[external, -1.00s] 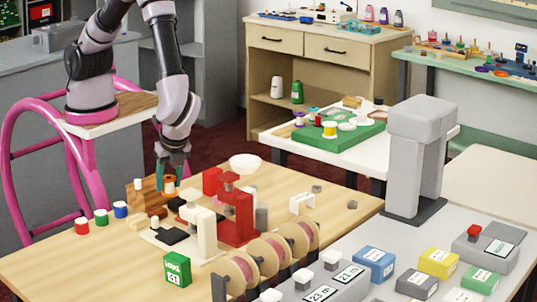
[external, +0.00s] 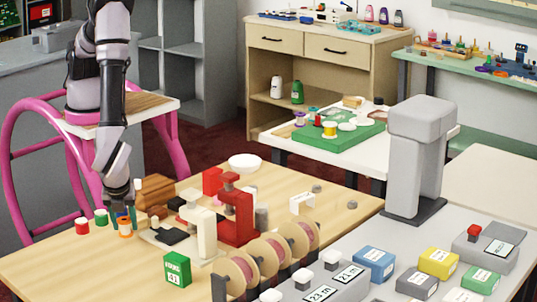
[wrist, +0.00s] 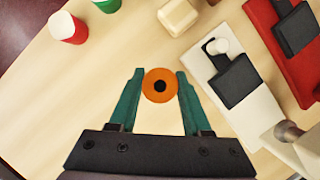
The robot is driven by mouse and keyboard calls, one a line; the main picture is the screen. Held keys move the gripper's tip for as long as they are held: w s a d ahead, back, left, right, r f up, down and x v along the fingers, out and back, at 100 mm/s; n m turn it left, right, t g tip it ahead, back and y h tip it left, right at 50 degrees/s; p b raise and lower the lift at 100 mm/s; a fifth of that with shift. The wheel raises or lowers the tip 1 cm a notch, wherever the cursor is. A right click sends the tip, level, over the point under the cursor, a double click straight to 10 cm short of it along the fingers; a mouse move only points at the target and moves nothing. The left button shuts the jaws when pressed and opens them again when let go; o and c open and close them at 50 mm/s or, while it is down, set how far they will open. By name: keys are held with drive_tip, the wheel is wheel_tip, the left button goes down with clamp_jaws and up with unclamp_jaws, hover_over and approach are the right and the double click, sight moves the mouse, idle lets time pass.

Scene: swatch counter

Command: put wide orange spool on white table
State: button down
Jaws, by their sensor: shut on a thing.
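The wide orange spool (external: 125,229) is between the green fingers of my gripper (external: 123,213), over the left part of the wooden table. In the wrist view my gripper (wrist: 159,75) is shut on the orange spool (wrist: 148,78), whose dark centre hole faces the camera. I cannot tell whether the spool still touches the tabletop. A white table (external: 345,163) stands farther back, right of the middle in the external view. A green board lies on much of it, and a strip of its front is bare.
Red (external: 82,226) and green (external: 101,217) spools stand just left of my gripper. A wooden block (external: 157,190), a cream press (external: 204,232) and a red press (external: 237,212) stand to its right. The green board (external: 320,142) carries a yellow spool (external: 330,129) and other small items.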

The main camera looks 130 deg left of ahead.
drive_tip(key=shift+f, duration=1.25)
drive_tip(key=shift+f, duration=0.15)
drive_tip(key=shift+c, duration=1.8)
unclamp_jaws()
